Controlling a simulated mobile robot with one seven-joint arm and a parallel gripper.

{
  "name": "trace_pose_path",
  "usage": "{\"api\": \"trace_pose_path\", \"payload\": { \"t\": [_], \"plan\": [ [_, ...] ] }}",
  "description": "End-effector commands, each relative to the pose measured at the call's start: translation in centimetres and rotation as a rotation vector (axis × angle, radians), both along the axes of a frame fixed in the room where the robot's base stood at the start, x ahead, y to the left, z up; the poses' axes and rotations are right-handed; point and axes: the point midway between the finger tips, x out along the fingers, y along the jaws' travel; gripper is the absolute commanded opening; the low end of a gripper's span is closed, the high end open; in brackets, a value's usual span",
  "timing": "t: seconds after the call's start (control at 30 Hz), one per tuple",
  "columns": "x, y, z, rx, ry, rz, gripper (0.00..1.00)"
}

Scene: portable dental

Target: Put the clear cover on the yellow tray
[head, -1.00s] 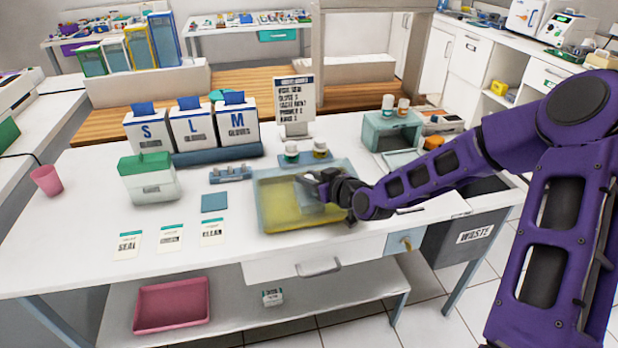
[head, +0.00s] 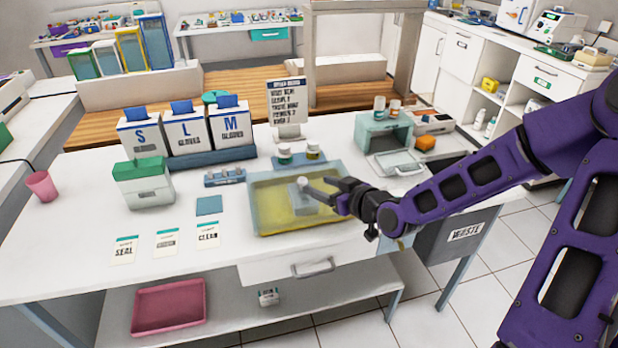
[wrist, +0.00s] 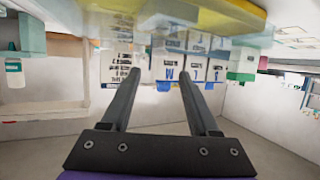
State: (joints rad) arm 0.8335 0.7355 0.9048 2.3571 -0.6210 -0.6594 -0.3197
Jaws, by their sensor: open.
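The yellow tray (head: 272,218) lies near the front edge of the white table. A see-through, bluish sheet, seemingly the clear cover (head: 256,196), lies over it; whether it sits fully seated I cannot tell. A pale block (head: 318,208), perhaps the cover's handle, shows at its middle. My gripper (head: 316,186) is open above the tray, close to this block, its fingers reaching in from the right; contact is unclear. In the wrist view the two fingers are apart with nothing between them, and the yellow tray (wrist: 225,18) shows at the top edge.
A teal box (head: 384,135) stands to the right. Glove boxes (head: 185,128), a green-lidded container (head: 145,185) and a blue square (head: 209,206) are left.

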Motion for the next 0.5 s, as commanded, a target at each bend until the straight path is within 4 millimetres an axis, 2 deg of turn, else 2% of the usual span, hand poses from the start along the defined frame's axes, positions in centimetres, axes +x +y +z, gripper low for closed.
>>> {"api": "trace_pose_path", "payload": {
  "t": [0.2,0.5],
  "plan": [
    [-2.2,-1.8,1.2,-0.001,0.000,-0.002,0.61],
    [-2.7,-2.1,1.2,0.001,0.001,0.001,0.61]
  ]
}}
